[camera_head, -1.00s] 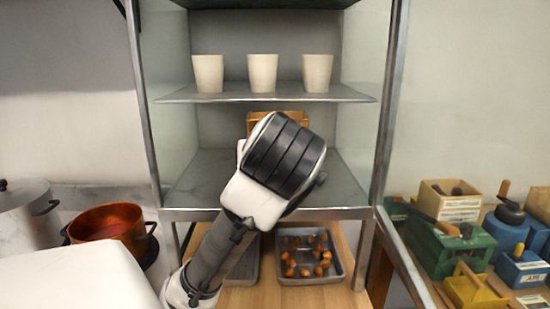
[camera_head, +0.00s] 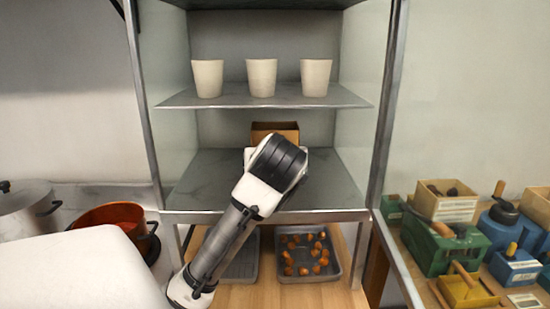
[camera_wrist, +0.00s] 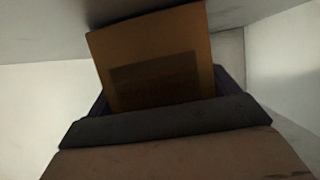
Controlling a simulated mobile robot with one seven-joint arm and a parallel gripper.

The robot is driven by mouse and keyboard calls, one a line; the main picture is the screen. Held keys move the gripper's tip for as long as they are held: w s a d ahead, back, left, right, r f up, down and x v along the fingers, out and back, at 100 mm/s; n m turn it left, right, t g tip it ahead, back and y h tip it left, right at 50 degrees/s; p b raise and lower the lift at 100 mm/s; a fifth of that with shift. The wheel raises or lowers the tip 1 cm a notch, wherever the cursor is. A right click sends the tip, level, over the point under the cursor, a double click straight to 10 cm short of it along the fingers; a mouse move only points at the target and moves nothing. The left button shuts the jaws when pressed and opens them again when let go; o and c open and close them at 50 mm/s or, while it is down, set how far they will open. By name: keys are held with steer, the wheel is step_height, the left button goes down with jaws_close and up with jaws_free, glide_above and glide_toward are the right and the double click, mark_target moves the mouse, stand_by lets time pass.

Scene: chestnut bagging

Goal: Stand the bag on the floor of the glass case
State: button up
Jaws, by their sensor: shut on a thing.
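The bag (camera_head: 275,130) is a brown, box-like packet in the head view, inside the glass case behind my wrist. Only its upper part shows there; its base is hidden. In the wrist view the bag (camera_wrist: 150,55) fills the middle, with a darker label patch, and looks slightly tilted. My gripper (camera_wrist: 165,105) is shut on the bag; its dark fingers cross the picture below the label. In the head view my wrist hides the fingers. The floor of the glass case (camera_head: 205,180) is a bare grey plate beneath the arm. I cannot tell whether the bag touches it.
A shelf (camera_head: 180,99) with three pale cups (camera_head: 262,77) hangs above the arm. Metal posts (camera_head: 383,120) frame the opening. Below the case stands a tray of chestnuts (camera_head: 337,270). An orange pot (camera_head: 110,217) is at left, wooden and coloured boxes (camera_head: 440,245) at right.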

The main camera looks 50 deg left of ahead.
steer(key=shift+f, duration=0.1)
steer(key=shift+f, duration=0.15)
steer(key=o, duration=0.9)
steer(key=shift+o, duration=0.2)
steer(key=shift+r, duration=0.35)
steer(key=b+v, duration=0.2)
steer(key=v, duration=1)
steer(key=shift+f, duration=0.15)
